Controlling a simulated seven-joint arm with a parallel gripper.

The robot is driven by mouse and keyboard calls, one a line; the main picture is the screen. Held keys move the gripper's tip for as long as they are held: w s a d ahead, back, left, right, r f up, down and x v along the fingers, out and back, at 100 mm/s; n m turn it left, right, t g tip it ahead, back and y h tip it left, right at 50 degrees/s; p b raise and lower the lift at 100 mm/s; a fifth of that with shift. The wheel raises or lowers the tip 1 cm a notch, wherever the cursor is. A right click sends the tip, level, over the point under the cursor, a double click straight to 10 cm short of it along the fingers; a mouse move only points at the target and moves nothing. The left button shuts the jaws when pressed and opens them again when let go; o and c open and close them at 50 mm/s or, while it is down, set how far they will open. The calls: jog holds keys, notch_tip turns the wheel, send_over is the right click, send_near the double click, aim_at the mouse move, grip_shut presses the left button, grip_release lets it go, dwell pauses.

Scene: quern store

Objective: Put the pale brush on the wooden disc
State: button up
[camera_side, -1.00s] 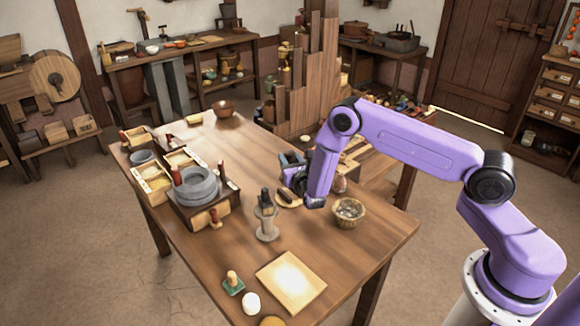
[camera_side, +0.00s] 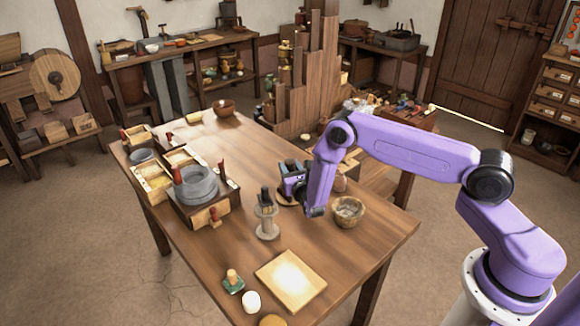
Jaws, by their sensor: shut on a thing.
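My gripper (camera_side: 290,192) is low over the middle of the table, beside the purple wrist. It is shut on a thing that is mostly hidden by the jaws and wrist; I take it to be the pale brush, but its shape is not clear. The wooden disc (camera_side: 284,202) seems to be the small brown round piece on the table just under the gripper, and is partly covered by it. I cannot tell whether the held thing touches the disc.
A quern (camera_side: 196,186) and trays are at left. A square pale board (camera_side: 291,281) lies in front. The table between board and bowl is clear.

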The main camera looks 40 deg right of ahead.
jog(key=o, duration=1.1)
